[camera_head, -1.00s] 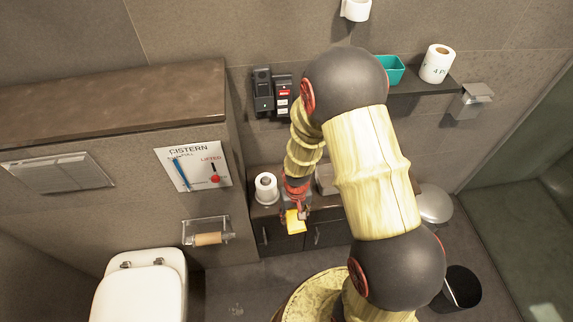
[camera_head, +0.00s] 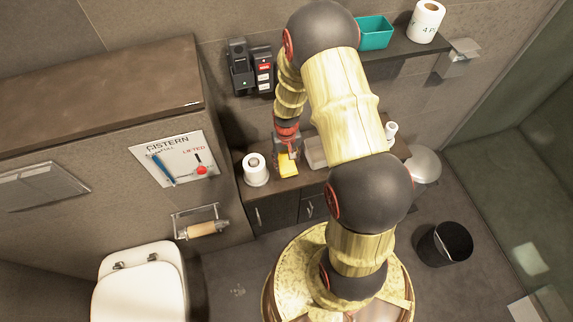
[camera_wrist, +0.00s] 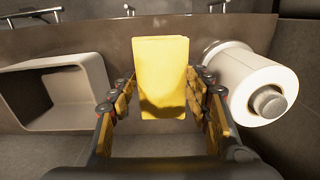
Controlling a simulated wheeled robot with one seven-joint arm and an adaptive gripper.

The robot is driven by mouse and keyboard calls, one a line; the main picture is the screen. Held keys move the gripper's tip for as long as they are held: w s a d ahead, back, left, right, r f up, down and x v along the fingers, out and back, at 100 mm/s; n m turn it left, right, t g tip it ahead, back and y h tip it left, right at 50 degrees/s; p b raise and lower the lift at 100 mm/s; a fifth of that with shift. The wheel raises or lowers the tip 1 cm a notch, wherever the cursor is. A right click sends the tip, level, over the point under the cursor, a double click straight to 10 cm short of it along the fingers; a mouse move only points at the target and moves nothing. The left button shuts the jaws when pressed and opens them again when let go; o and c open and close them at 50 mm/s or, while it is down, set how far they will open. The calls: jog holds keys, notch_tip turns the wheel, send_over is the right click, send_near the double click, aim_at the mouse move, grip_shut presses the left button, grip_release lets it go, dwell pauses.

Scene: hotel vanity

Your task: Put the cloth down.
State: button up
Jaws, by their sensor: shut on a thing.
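The yellow cloth (camera_wrist: 160,75) is a folded block between the two fingers of my gripper (camera_wrist: 163,100) in the wrist view. My gripper is shut on it. In the head view the cloth (camera_head: 288,165) shows below my gripper (camera_head: 287,150), over the brown vanity top (camera_head: 285,187), between a paper roll and a pale box. I cannot tell whether the cloth touches the top.
A toilet roll (camera_head: 255,170) stands left of the cloth in the head view, on the right in the wrist view (camera_wrist: 262,80). A pale open box (camera_head: 316,153) is on the other side. A teal bin (camera_head: 375,33) sits on the shelf above. A black bin (camera_head: 445,243) stands on the floor.

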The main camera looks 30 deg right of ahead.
aim_at(287, 157)
jog(key=shift+w+d+f+b, duration=0.2)
jog(key=shift+w+d+f, duration=0.1)
jog(key=shift+w+f, duration=0.25)
jog(key=shift+w+d+f+b, duration=0.15)
jog(key=shift+w+d+f, duration=0.15)
jog(key=shift+f, duration=0.3)
notch_tip(287, 157, down, 4)
jog(key=shift+w+r+b, duration=0.15)
jog(key=shift+r+b, duration=0.1)
jog(key=shift+b, duration=0.6)
jog(key=shift+r, duration=0.1)
jog(key=o, duration=0.7)
jog(key=shift+f, duration=0.2)
jog(key=o, duration=0.5)
jog(key=shift+r, duration=0.1)
